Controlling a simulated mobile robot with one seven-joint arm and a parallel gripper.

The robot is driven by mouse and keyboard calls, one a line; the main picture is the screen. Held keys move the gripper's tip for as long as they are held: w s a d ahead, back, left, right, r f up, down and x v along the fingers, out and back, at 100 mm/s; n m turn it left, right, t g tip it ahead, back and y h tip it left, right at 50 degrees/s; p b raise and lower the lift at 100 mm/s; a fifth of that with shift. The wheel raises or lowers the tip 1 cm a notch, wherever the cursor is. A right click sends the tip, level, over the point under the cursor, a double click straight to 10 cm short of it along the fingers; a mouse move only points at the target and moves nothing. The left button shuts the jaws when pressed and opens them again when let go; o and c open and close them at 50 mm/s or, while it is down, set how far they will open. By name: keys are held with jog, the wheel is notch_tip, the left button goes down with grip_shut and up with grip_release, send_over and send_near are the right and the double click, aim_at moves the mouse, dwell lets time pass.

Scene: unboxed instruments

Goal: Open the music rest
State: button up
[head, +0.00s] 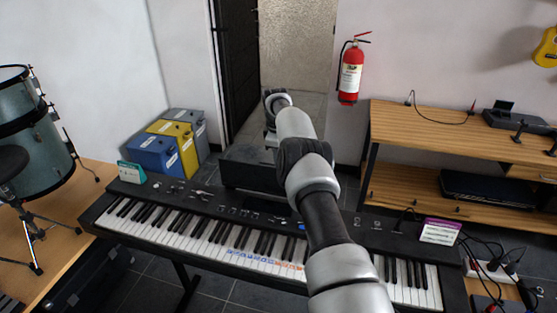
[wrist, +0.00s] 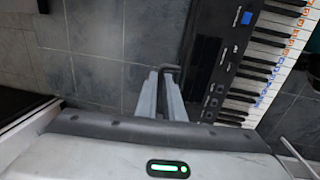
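The music rest (head: 250,172) appears as a dark panel at the back edge of the black keyboard (head: 180,195), partly behind my arm in the head view. The keyboard also shows at the right of the wrist view (wrist: 215,50). My gripper (wrist: 161,76) shows two grey fingers close together beside the keyboard's back edge, over the floor. A thin dark bent bar (wrist: 170,69) lies at the fingertips. I cannot tell whether they grip it or whether it belongs to the rest. In the head view the fingers are hidden behind my wrist.
Blue, yellow and grey boxes (head: 172,145) stand behind the keyboard's left end. Drums (head: 35,130) stand at far left. A wooden shelf unit (head: 440,135) stands at right, with cables by the keyboard's right end. Tiled floor is clear behind the keyboard.

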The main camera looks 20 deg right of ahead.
jog(key=o, duration=0.4)
jog(key=shift+r, duration=0.1)
jog(key=r, duration=0.5)
jog(key=s+a+r, duration=0.1)
jog(key=r, duration=0.5)
jog(key=s+r, duration=0.1)
jog(key=r, duration=0.5)
jog(key=shift+a+r, duration=0.1)
jog(key=shift+a, duration=0.1)
